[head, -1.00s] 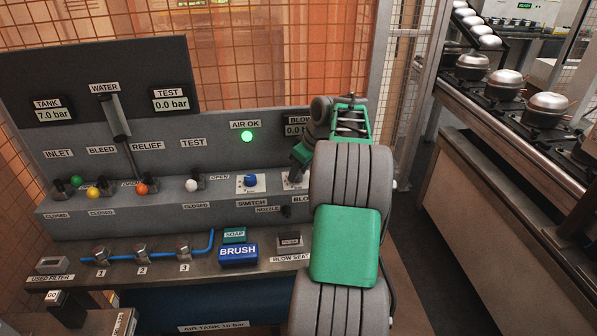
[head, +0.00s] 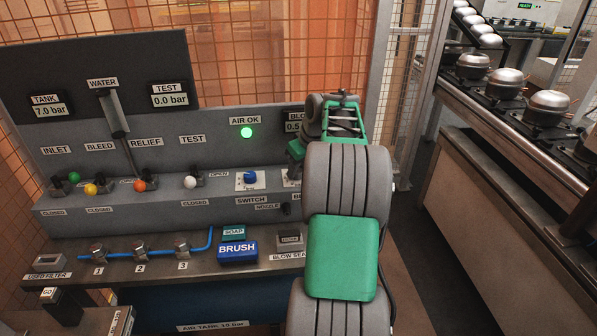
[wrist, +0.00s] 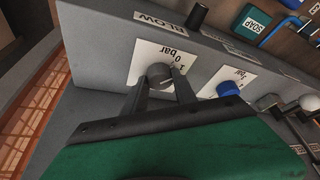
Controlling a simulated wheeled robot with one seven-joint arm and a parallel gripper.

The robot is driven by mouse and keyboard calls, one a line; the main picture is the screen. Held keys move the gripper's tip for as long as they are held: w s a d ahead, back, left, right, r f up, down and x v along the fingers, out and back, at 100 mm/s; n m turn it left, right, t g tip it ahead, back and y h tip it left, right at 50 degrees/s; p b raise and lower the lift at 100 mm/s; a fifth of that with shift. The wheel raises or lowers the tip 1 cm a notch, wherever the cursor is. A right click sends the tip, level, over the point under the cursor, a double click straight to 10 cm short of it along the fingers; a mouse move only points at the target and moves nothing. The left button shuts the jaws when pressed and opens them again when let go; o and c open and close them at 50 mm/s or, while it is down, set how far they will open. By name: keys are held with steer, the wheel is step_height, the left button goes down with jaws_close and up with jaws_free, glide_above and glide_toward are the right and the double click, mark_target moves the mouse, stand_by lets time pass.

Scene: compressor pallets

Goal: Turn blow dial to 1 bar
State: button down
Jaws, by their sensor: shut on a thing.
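The blow dial (wrist: 160,74) is a grey round knob on a white plate marked 0 and 1 bar, below the BLOW label (wrist: 160,22) in the wrist view. My gripper (wrist: 161,82) is shut on this knob, with one dark finger on each side. In the head view my arm hides the knob and the gripper's fingers. Only the left edge of the dial's plate (head: 290,178) shows there. The blow display (head: 293,127) is partly covered by my arm; its visible digits read 0.5.
A blue dial (head: 250,177) sits on its own plate just left of the blow dial; it also shows in the wrist view (wrist: 228,88). The nozzle (head: 286,209) stands below. Valve levers with coloured knobs line the panel's left. A green AIR OK lamp (head: 247,132) is lit.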

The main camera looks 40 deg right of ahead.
steer(key=shift+m+h+b, duration=0.6)
steer(key=shift+m, duration=1)
steer(key=c, duration=1)
jaws_free()
steer(key=v, duration=0.8)
steer(key=shift+w, duration=0.1)
